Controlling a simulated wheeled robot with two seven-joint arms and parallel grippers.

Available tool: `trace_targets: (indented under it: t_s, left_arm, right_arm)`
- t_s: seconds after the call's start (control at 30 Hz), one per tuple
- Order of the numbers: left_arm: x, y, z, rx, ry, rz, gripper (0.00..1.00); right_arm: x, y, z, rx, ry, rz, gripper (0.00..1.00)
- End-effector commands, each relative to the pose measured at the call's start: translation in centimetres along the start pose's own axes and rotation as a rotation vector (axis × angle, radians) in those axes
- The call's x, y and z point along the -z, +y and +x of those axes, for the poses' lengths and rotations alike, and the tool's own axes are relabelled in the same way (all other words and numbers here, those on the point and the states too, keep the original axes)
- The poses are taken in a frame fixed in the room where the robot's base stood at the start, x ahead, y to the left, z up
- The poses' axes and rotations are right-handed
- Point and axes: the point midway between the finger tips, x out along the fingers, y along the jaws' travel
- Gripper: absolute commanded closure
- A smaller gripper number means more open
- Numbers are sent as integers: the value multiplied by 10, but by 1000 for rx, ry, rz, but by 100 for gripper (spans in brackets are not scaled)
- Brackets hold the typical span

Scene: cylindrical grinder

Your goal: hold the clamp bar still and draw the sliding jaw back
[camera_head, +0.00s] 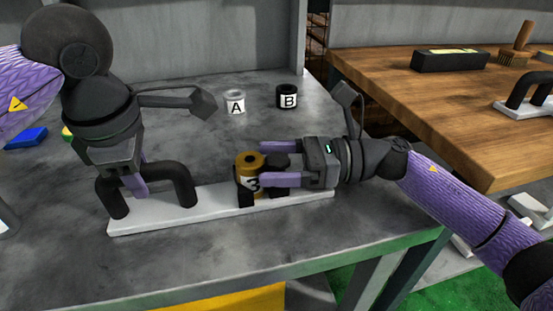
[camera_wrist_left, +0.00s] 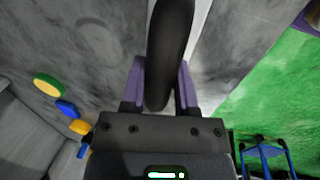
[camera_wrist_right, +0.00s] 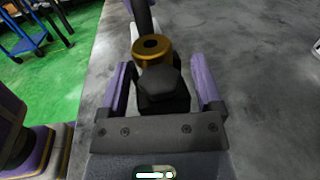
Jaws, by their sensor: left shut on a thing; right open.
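The clamp bar is a black arched handle (camera_head: 184,182) at the left end of a white base plate (camera_head: 215,208). My left gripper (camera_head: 141,187) is shut on it from above; the left wrist view also shows the bar (camera_wrist_left: 170,45) between the fingers. The sliding jaw looks to be the black block with a knob (camera_head: 281,162) toward the plate's right end. A gold cylinder (camera_head: 246,162) labelled 3 sits against it. My right gripper (camera_head: 265,164) is open, with one finger on each side of the jaw (camera_wrist_right: 161,85). Small gaps show beside the knob.
A blue piece (camera_head: 26,138) lies at the far left. A wooden table (camera_head: 400,85) with a dark box (camera_head: 450,60) stands at the right. The table's front is clear.

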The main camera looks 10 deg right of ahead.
Motion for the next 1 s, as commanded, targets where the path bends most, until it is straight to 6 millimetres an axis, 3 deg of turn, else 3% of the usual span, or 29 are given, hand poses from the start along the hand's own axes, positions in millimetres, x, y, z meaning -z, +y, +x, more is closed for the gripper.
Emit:
trace_targets:
  t_s: [0.03,0.07,0.37,0.83,1.0]
  left_arm:
    - [1,0,1,2,2,-1,100]
    - [1,0,1,2,2,-1,100]
    - [0,0,1,2,1,1,100]
    - [-2,-1,0,2,-5,7,100]
    - [-2,-1,1,2,-5,6,100]
  right_arm:
    - [0,0,0,0,0,0,28]
    - [0,0,0,0,0,0,35]
    - [0,0,0,2,0,0,98]
    - [1,0,0,-2,1,1,100]
    - [2,-5,-24,2,2,5,100]
